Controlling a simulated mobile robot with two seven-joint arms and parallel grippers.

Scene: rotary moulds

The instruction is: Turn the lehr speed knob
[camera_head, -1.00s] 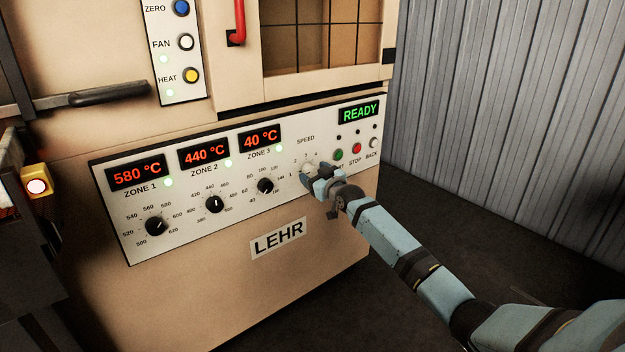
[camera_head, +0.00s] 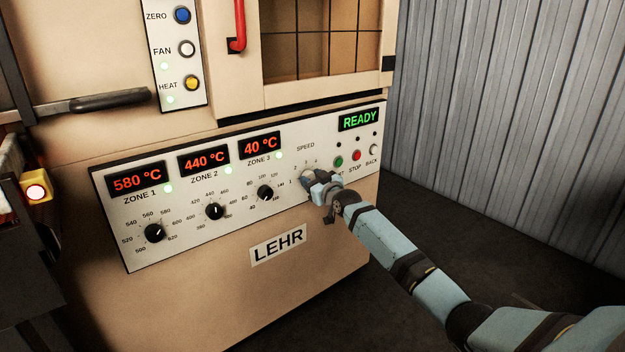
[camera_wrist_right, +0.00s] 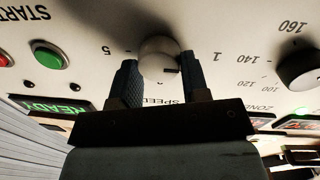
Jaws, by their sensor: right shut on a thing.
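The speed knob (camera_head: 308,175) is a pale round knob under the SPEED label on the lehr's white control panel (camera_head: 180,240). In the right wrist view the knob (camera_wrist_right: 158,58) has a dark pointer mark aimed toward the 1 side of its scale. My right gripper (camera_head: 313,183) is at the panel, with a finger on either side of the knob. In the right wrist view the gripper (camera_wrist_right: 157,75) is shut on the knob, and its fingers cover part of the scale. My left gripper is not in view.
Zone knobs (camera_head: 265,193) sit left on the panel, under red displays. A green start button (camera_head: 338,162), a red stop button (camera_head: 356,155) and a green READY display (camera_head: 359,120) are close to the right. A red handle (camera_head: 239,28) is above. Floor right of the lehr is clear.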

